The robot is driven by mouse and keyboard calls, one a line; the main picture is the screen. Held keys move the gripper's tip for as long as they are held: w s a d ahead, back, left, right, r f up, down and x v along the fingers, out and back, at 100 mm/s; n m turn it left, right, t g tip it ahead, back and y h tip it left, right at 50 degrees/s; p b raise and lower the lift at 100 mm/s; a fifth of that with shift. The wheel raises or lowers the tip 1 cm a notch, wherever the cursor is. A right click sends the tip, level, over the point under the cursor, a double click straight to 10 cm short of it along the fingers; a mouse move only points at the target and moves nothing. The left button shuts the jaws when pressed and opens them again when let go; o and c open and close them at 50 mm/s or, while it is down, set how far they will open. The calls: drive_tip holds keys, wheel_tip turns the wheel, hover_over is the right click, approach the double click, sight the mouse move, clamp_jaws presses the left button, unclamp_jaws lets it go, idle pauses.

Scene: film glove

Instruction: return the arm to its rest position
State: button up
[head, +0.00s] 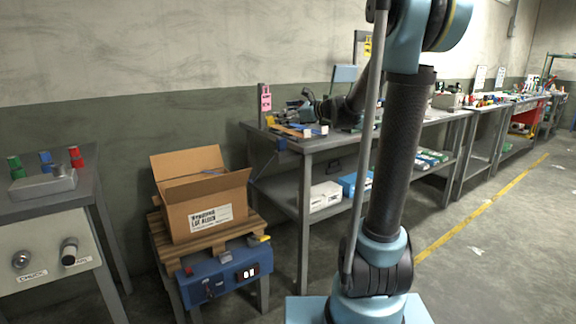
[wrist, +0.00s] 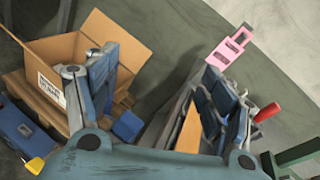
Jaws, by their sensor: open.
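My gripper (wrist: 160,85) is open in the wrist view, with its two blue-grey fingers spread wide apart. Nothing is held between them; wall and floor show in the gap. In the head view my arm rises from its base at right of centre and leaves the top of the picture. The dark forearm comes back into view behind it, ending in my gripper (head: 290,114) near the left end of the long workbench (head: 306,149). I cannot tell the gap between gripper and bench top.
An open cardboard box (head: 205,205) stands on a wooden pallet left of the bench, with a blue unit (head: 224,278) in front. A pink tag (head: 266,98) stands at the bench's left end. A grey console (head: 45,240) is at far left.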

drive_tip(key=s+d+f+n+g+h, duration=0.25)
drive_tip(key=s+f+n, duration=0.4)
drive_tip(key=s, duration=0.35)
drive_tip(key=s+d+f+n+g+h, duration=0.25)
drive_tip(key=s+f+n, duration=0.35)
drive_tip(key=s, duration=0.5)
drive_tip(key=s+d+f+n+g+h, duration=0.1)
drive_tip(key=s+d+f+n+h, duration=0.3)
drive_tip(key=s+d+f, duration=0.3)
drive_tip(key=s+d+f+n+g+h, duration=0.1)
drive_tip(key=s+d+f+n+h, duration=0.3)
drive_tip(key=s+d+f, duration=0.3)
drive_tip(key=s+f+n, duration=0.1)
drive_tip(key=s+f, duration=0.1)
drive_tip(key=s, duration=0.3)
drive_tip(key=shift+s+d+f+g, duration=0.15)
drive_tip(key=shift+s+d+g, duration=0.05)
drive_tip(key=shift+d+g, duration=0.15)
drive_tip(key=shift+n, duration=0.25)
drive_tip(key=shift+w+f, duration=0.2)
drive_tip(key=shift+w, duration=0.3)
